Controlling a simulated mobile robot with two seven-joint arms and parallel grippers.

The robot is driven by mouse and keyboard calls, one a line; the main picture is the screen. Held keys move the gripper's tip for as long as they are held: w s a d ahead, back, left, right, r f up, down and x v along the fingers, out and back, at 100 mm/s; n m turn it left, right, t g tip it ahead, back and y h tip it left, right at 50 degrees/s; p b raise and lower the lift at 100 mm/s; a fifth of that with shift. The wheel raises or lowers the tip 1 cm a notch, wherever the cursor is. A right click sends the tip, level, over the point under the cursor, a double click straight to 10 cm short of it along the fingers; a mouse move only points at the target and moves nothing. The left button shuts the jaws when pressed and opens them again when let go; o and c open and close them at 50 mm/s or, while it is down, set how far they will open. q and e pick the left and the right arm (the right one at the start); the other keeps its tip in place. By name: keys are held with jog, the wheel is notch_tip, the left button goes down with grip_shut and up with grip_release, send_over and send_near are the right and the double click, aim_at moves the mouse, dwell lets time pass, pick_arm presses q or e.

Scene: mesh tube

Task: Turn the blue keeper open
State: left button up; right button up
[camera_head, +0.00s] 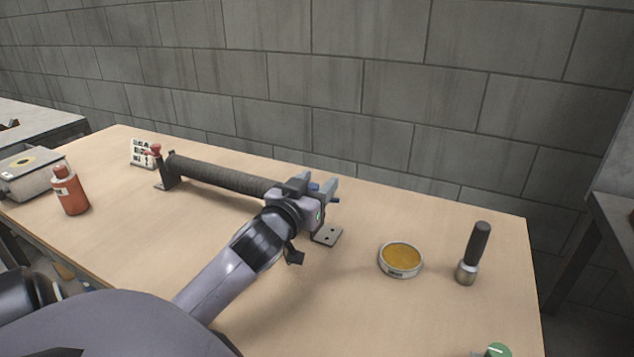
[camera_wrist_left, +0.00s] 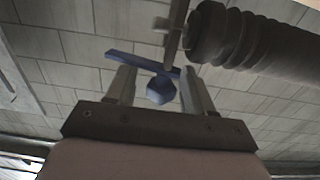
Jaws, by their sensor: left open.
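The blue keeper (camera_wrist_left: 145,63) shows in the left wrist view as a flat blue bar with a blue hexagonal knob (camera_wrist_left: 160,90) below it. The keeper lies across the space at the tips of my open left gripper (camera_wrist_left: 158,86), with the knob between the fingers. I cannot tell whether the fingers touch it. In the head view my left gripper (camera_head: 314,186) is at the right end of the dark ribbed tube (camera_head: 225,175), and only small blue bits show around it. The tube's end also shows in the wrist view (camera_wrist_left: 245,38). My right gripper is not seen.
A red bottle (camera_head: 70,192) stands at left. A round yellow-faced sieve (camera_head: 401,258) and a black-handled tool (camera_head: 474,252) stand at right. The table front centre is clear.

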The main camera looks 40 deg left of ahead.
pick_arm(q)
jog(key=shift+w+a, duration=0.1)
jog(key=shift+w, duration=0.2)
grip_shut()
jog(key=c, duration=1)
grip_release()
jog(key=shift+r+m+h+p, duration=0.2)
jog(key=shift+m+h+p, duration=0.4)
jog(key=shift+h+p, duration=0.35)
jog(key=shift+o, duration=0.2)
jog(key=shift+d+m+t+h+p, duration=0.2)
jog(key=shift+m+t+h+p, duration=0.2)
jog(key=shift+m+h+p, duration=0.35)
jog(key=shift+f+h, duration=0.15)
jog(key=shift+h, duration=0.45)
jog(key=shift+d, duration=0.1)
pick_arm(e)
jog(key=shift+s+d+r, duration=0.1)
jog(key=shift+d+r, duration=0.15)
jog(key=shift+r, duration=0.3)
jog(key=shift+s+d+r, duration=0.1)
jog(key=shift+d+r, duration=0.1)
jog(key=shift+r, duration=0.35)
